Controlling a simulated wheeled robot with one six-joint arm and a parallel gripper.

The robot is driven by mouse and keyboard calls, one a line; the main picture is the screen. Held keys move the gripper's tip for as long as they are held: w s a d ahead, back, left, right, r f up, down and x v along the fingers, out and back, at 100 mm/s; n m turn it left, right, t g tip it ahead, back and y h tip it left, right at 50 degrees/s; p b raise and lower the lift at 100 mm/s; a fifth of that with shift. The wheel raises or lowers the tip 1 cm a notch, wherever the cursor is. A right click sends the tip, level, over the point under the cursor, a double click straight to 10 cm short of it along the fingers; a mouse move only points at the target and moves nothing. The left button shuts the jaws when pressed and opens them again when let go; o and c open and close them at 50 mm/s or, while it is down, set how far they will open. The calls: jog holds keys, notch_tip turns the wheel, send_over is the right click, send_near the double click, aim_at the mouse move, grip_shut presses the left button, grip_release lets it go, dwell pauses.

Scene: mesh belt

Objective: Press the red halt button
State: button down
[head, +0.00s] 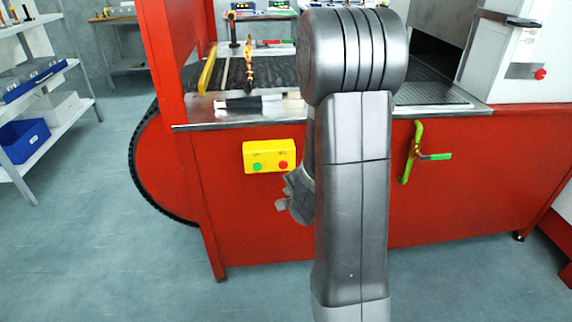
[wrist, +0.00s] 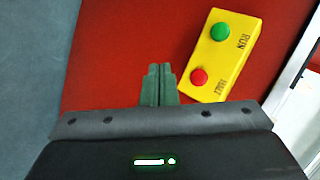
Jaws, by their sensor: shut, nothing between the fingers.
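The red halt button (head: 283,165) is on a yellow control box (head: 262,148) fixed to the red front panel of the machine. In the wrist view the red button (wrist: 199,77) is at the lower end of the yellow box (wrist: 222,57), with HALT lettering beside it. The green RUN button (head: 257,167) is to its left in the head view. My gripper (wrist: 160,70) is shut and empty, its fingertips left of the red button in the wrist view. In the head view my gripper (head: 281,204) is below the box, partly hidden by my arm.
A metal ledge (head: 190,115) and dark belt run above the box. A green-handled valve (head: 410,155) is on the panel to the right. Another red knob (head: 540,74) is on a white cabinet (head: 520,45). Shelves (head: 50,125) stand at left; the floor between is clear.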

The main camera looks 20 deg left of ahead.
aim_at(283, 164)
jog(key=shift+w, duration=0.1)
jog(key=w+a+p, duration=0.3)
jog(key=w+a, duration=0.1)
jog(key=w, duration=0.3)
jog(key=shift+w+a, duration=0.15)
jog(key=shift+a, duration=0.15)
jog(key=shift+w+r+p, duration=0.1)
jog(key=shift+w+p, duration=0.05)
jog(key=shift+p, duration=0.25)
dwell(1.7)
jog(key=shift+w+a+p, duration=0.2)
jog(key=shift+w+p, duration=0.05)
jog(key=shift+p, duration=0.05)
